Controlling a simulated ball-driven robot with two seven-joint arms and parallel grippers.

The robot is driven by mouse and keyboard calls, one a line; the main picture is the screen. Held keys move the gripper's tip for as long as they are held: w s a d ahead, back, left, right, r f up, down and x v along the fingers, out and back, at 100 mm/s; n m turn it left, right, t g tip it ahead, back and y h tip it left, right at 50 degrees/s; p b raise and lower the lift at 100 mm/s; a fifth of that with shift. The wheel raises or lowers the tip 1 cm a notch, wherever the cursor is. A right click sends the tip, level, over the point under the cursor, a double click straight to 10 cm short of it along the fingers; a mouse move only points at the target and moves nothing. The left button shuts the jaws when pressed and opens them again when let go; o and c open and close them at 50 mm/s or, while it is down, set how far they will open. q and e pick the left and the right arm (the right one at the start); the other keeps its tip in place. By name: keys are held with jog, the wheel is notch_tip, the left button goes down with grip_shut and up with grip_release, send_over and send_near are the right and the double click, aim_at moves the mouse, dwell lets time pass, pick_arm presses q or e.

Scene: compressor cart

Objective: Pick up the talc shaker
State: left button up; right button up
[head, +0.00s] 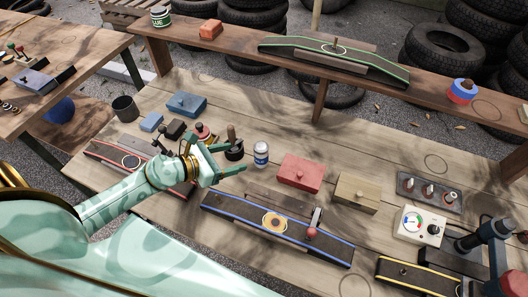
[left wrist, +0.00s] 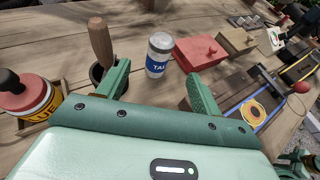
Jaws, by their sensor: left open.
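The talc shaker (head: 261,155) is a small white bottle with a blue label and a pale grey cap. It stands upright on the wooden bench. In the left wrist view the talc shaker (left wrist: 158,57) shows its label, partly readable as "TAL". My left gripper (head: 236,157) is open and empty, its fingers pointing toward the shaker from the left. In the left wrist view my left gripper (left wrist: 157,76) has one fingertip on each side, with the shaker lying ahead of the gap between them.
A wooden-handled tool in a black pot (head: 234,152) stands close left of the shaker, by one finger. A red box (head: 300,173) sits close right. A blue-edged ramp (head: 277,228) lies nearer. A glue can (left wrist: 22,97) with a red top is left of the gripper.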

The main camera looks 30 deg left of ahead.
aim_at(255, 152)
pick_arm(q)
jog(key=x, duration=0.6)
jog(key=shift+w+b, duration=0.2)
jog(key=shift+b, duration=0.1)
jog(key=shift+w+d+f, duration=0.25)
jog(key=shift+w+d, duration=0.05)
jog(key=shift+w, duration=0.15)
jog(key=b+x, duration=0.1)
jog(key=x, duration=0.4)
jog(key=shift+f, duration=0.2)
pick_arm(e)
jog(key=shift+s+a+f, duration=0.1)
jog(key=shift+f, duration=0.4)
jog(key=shift+s+a+f, duration=0.1)
jog(key=shift+f, duration=0.4)
pick_arm(q)
jog(key=c, duration=1.1)
